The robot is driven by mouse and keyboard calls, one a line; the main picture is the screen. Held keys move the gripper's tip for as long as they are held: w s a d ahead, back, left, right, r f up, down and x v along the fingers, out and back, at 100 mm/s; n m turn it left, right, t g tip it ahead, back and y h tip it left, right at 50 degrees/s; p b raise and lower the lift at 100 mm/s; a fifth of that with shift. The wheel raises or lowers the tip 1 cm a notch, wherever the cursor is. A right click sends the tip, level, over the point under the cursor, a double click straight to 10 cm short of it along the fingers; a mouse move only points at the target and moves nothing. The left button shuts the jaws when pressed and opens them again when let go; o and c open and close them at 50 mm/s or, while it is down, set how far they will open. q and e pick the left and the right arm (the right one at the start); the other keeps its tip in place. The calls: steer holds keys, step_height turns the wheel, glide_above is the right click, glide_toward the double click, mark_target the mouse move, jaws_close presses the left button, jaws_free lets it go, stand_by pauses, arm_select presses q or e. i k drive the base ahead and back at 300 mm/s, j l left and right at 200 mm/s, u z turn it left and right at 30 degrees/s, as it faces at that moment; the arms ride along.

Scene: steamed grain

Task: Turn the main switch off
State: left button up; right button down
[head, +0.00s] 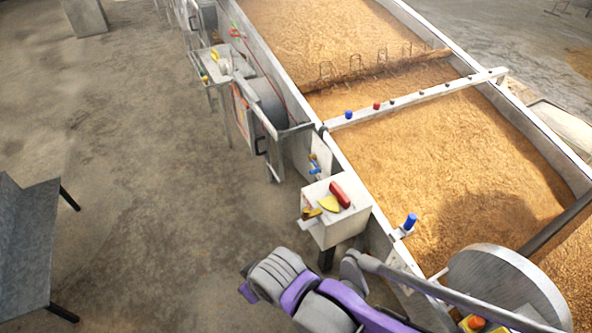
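A white control box (325,232) stands on a dark post beside the long grain trough. On its top are a red handle-like block (340,194) and a yellow piece (328,204). A yellow-brown knob (311,213) sits on its left side. Which of these, if any, is the main switch I cannot tell. Part of my grey and purple arm shows at the bottom middle, below the box and apart from it. I see no gripper fingertips in the view.
The grain trough (314,122) runs from the top to the lower right, with a crossbeam (410,100) over it. A round grey drum (505,285) and a yellow-based red button (476,322) are at lower right. A grey metal bench (28,250) stands at left. Open concrete floor lies between.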

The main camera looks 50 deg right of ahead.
mark_target(331, 204)
steer(key=z, duration=2.1)
steer(key=i+j+u, duration=0.3)
steer(key=i+u, duration=0.3)
steer(key=i, duration=0.25)
